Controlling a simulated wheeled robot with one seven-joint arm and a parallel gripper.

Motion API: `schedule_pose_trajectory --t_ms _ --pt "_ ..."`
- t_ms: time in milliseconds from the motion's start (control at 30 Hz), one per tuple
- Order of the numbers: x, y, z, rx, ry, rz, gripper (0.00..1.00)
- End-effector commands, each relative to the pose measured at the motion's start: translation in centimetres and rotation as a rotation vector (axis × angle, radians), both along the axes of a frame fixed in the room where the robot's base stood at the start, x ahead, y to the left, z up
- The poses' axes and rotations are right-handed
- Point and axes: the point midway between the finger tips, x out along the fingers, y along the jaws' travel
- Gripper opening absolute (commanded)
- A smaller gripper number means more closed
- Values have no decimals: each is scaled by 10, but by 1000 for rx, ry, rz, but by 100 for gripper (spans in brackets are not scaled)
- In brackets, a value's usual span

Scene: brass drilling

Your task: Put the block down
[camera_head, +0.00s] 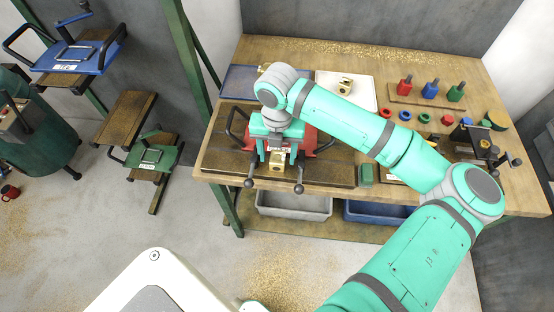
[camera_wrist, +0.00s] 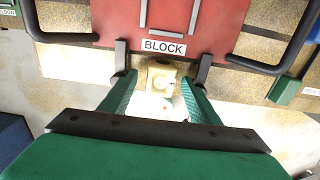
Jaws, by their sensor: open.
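The brass block (camera_head: 276,163) is a small gold cube with a hole. It also shows in the wrist view (camera_wrist: 160,77), in front of the label "BLOCK" on a red plate (camera_wrist: 180,20). The red plate (camera_head: 309,139) has black handles and lies on the bench, partly hidden by my arm. My gripper (camera_head: 277,155) points down over the block, with its green fingers on either side of it. In the wrist view my gripper (camera_wrist: 159,85) is open, and I cannot tell whether a finger touches the block. The block's underside and what bears it are hidden.
A white tray (camera_head: 367,91) at the back holds another brass piece (camera_head: 344,86). Red, blue and green tools stand on a wooden rack (camera_head: 430,100). A black clamp (camera_head: 475,138) stands at right. Grey (camera_head: 293,205) and blue (camera_head: 375,212) bins sit below the bench.

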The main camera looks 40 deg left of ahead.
Motion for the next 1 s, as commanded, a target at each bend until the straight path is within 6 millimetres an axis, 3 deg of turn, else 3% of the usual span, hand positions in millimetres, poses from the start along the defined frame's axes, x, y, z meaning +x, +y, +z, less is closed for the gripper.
schedule_pose_trajectory --t_ms 133,400,467,633,667,1000 --pt "1 -1 -14 0 0 -3 56" --pt "1 -1 -17 1 0 -3 56" --pt "0 0 -17 1 0 -2 44" --pt "0 1 -17 1 0 1 4" --pt "0 1 -17 1 1 1 0" --pt "0 1 -12 2 -1 1 0"
